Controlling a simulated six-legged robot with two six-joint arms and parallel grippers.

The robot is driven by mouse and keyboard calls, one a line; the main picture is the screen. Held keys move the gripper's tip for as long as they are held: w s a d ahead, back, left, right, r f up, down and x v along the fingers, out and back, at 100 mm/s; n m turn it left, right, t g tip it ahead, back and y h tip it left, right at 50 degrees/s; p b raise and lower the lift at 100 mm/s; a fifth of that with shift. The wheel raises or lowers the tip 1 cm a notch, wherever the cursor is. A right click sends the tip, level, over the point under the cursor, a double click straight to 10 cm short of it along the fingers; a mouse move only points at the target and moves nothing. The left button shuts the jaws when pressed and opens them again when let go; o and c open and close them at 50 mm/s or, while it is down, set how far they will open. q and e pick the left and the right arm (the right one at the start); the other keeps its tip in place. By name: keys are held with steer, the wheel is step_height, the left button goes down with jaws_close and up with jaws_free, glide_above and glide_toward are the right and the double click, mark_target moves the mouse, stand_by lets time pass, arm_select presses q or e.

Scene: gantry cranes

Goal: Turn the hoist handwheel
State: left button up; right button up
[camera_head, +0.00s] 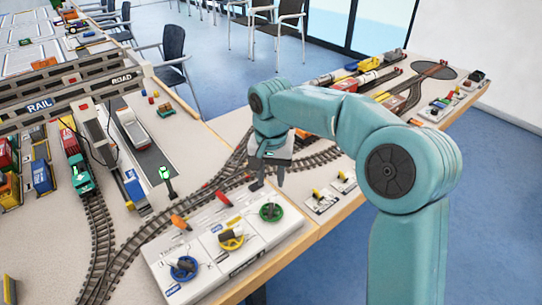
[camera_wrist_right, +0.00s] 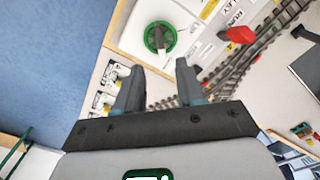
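A white control panel (camera_head: 205,262) at the table's front edge carries three handwheels: blue (camera_head: 184,268), yellow (camera_head: 231,239) and green (camera_head: 271,212). Their labels are too small for me to tell which is the hoist one. My right gripper (camera_head: 268,186) hangs above and just behind the green handwheel, apart from it. In the right wrist view its two fingers (camera_wrist_right: 158,72) are spread and empty, with the green handwheel (camera_wrist_right: 160,38) beyond their tips. My left gripper is not in view.
Model rails (camera_head: 135,240), trains (camera_head: 76,160) and a gantry crane (camera_head: 60,95) fill the table behind.

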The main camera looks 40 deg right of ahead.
step_height(320, 180, up, 6)
steer(key=shift+f+p, duration=0.1)
steer(key=shift+p, duration=0.25)
stand_by(0.9)
